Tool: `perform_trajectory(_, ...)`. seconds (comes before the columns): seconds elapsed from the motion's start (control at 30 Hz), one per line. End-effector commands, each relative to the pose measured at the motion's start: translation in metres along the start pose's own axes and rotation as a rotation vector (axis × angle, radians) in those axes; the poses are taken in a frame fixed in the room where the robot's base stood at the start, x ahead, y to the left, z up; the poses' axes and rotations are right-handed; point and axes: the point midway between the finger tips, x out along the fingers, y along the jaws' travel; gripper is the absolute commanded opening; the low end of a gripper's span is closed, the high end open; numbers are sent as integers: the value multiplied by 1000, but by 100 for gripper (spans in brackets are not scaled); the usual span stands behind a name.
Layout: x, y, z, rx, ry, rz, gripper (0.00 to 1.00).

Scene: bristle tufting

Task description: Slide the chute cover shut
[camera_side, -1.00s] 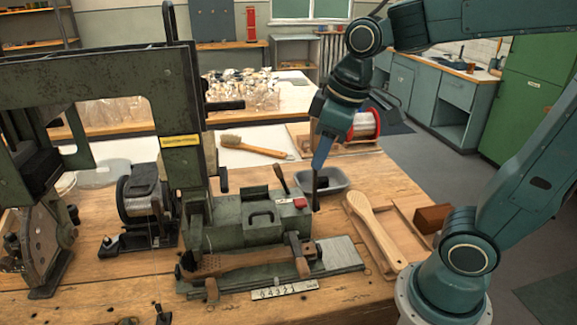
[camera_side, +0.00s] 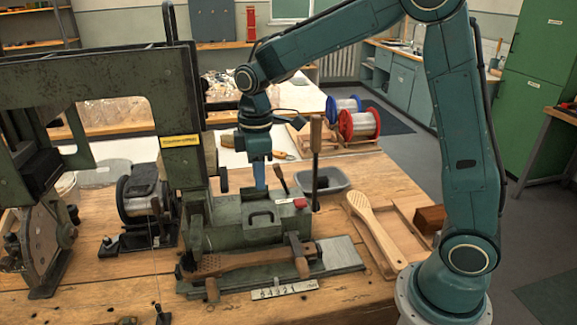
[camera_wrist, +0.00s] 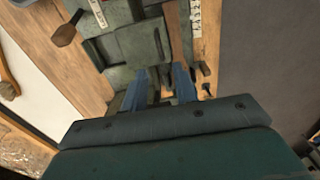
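The green metal housing (camera_side: 235,232) stands on the bench. A rectangular handle-like piece (camera_side: 262,218) sits on its front; I cannot tell for certain whether this is the chute cover. My gripper (camera_side: 259,186) points down over the back of the housing in the side view, its tips partly hidden. In the wrist view my gripper (camera_wrist: 160,72) shows two blue fingers apart, with nothing clearly held between them. Green metal plates (camera_wrist: 140,45) lie beyond the fingertips. Whether the fingers touch any part is unclear.
An upright lever with a wooden handle (camera_side: 316,135) stands right of my gripper, with a shorter slanted lever (camera_side: 280,178) beside it. A wooden brush body (camera_side: 240,262) lies in the front fixture. A grey tray (camera_side: 328,182) stands behind.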

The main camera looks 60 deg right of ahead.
Motion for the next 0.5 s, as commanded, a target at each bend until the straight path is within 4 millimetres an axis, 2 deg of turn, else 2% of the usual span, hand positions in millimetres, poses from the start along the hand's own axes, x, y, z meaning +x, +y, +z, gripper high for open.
perform_trajectory(0.33, 4, 1, -1, -5, -2, -2, 29)
perform_trajectory(0.5, 12, 0, -1, -4, -3, -3, 29)
